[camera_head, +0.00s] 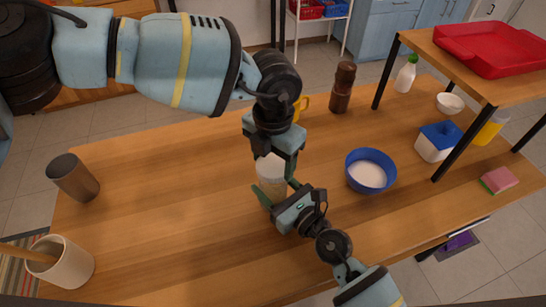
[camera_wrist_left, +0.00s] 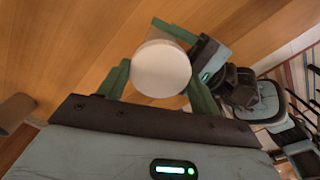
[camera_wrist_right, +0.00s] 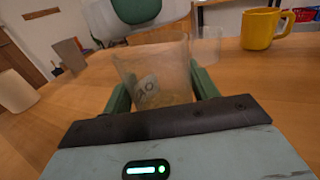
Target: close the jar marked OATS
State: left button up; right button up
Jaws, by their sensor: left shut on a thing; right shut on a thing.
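The clear jar (camera_wrist_right: 155,82) stands between my right gripper's green fingers (camera_wrist_right: 160,95), tan contents low inside. A tilted label on it shows only partly readable letters. In the head view the jar (camera_head: 271,187) is upright near the table's middle, with my right gripper (camera_head: 276,197) shut around its body from the front. A round white lid (camera_wrist_left: 161,68) is between the fingers of my left gripper (camera_wrist_left: 160,80), which is shut on it from above. In the head view the lid (camera_head: 270,166) is over the jar's mouth. I cannot tell whether it is fully seated.
A blue bowl (camera_head: 369,171) stands right of the jar, a brown grinder (camera_head: 342,88) and a yellow mug (camera_wrist_right: 266,29) behind. A clear glass (camera_wrist_right: 206,46) is near the mug. A dark cup (camera_head: 74,177) and a white crock (camera_head: 66,266) stand left.

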pick_arm(q)
jog(key=shift+f, duration=0.6)
